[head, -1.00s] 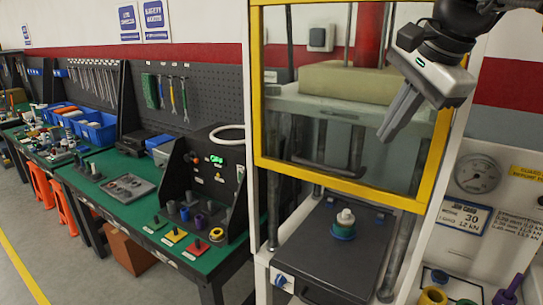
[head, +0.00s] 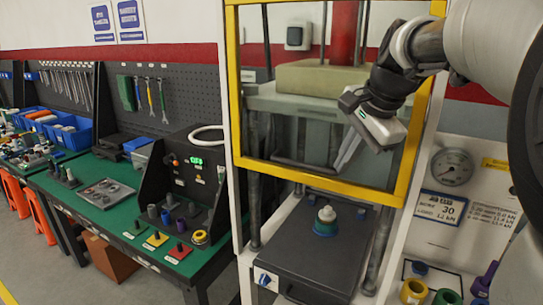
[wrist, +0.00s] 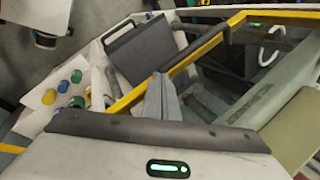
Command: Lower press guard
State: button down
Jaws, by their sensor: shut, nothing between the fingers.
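The press guard (head: 318,186) is a yellow frame with a clear panel. It is raised, its bottom bar above the dark press bed (head: 312,243). A dark handle bar (head: 305,166) runs across the guard near its bottom edge. A white and teal part (head: 326,220) sits on the bed below. My gripper (head: 340,168) is shut and empty, in front of the panel, its tips just right of the handle. In the wrist view the shut fingers (wrist: 162,82) point toward the guard's yellow bar (wrist: 190,62); contact cannot be told.
A green workbench (head: 120,222) with a black control box (head: 192,165) stands left of the press. A gauge (head: 452,167) and a load card (head: 441,207) are on the panel at right. Coloured parts (head: 414,290) stand at lower right.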

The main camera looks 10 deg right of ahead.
jog(key=shift+f, duration=0.1)
notch_tip(320, 180, down, 31)
jog(key=b, duration=1.9)
jog(key=shift+s, duration=0.15)
